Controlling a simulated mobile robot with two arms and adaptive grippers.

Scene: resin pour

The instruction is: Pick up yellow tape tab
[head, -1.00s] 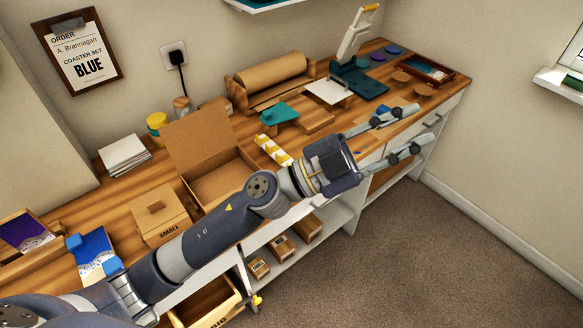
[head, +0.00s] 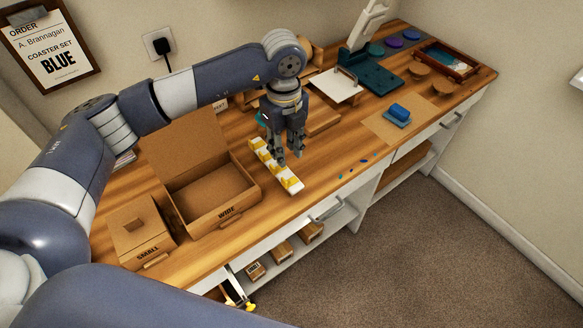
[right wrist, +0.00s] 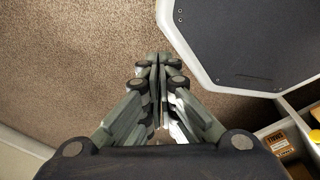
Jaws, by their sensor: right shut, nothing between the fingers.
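The yellow tape tabs (head: 291,184) stand in a row on a white strip (head: 285,174) on the wooden bench, right of the open carton. My left gripper (head: 289,160) points down over the strip, close to the tabs. Its two fingertips show apart, with no tab visible between them. The fingers hide part of the strip, and I cannot tell whether they touch it. My right gripper (right wrist: 155,60) shows in the right wrist view, shut and empty, above the carpet and away from the tabs.
An open cardboard carton (head: 237,205) and a small box (head: 140,238) stand left of the strip. A blue block (head: 399,112) lies on a brown sheet (head: 376,128) to the right. Small blue bits lie near the front edge. Bench right of the strip is mostly clear.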

